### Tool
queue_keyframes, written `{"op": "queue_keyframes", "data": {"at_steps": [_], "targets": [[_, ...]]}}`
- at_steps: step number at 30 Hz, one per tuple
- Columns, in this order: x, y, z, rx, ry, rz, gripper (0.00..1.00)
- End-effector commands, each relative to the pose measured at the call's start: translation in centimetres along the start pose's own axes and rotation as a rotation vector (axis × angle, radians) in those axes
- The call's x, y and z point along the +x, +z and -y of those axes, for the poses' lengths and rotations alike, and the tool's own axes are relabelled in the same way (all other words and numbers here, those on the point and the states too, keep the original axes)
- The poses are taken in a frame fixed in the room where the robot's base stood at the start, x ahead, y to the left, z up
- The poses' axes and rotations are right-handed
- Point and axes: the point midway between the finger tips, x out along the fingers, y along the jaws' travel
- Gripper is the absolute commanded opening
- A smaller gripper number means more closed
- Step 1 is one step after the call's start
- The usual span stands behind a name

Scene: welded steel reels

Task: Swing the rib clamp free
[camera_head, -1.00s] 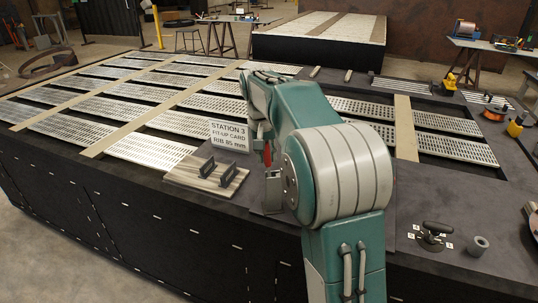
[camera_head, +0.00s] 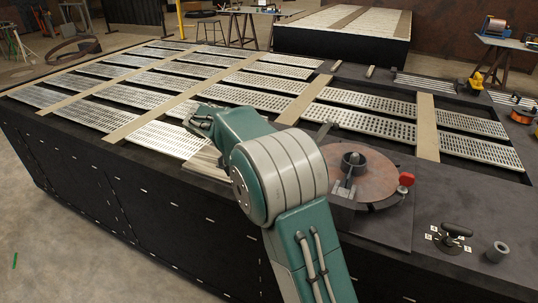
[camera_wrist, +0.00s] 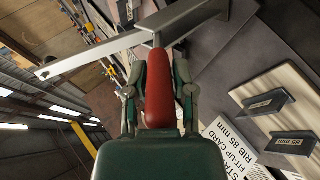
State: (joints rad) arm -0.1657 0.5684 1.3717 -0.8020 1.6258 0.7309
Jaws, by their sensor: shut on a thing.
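In the wrist view my gripper (camera_wrist: 160,82) is shut on the red grip of the rib clamp (camera_wrist: 159,98), one finger on each side. A long grey steel bar (camera_wrist: 105,53) crosses at the far end of the grip, with a hole near its left end. A round brown steel disc (camera_head: 378,175) with a dark hub (camera_head: 354,162) lies on the bench right of my arm. A red knob (camera_head: 407,179) shows at its right edge.
A white fit-up card (camera_wrist: 228,148) reads "RIB 85 mm". Beside it, a wooden board (camera_wrist: 290,88) holds two dark rib plates. Slatted panels (camera_head: 365,119) fill the bench behind.

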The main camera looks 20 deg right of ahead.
Motion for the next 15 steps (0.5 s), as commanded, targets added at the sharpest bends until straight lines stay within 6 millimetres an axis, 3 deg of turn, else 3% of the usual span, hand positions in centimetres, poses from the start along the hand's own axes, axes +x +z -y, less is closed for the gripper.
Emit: {"op": "queue_keyframes", "data": {"at_steps": [15], "targets": [[0.13,0.26,0.98,-0.006,0.08,-0.013,0.0]]}}
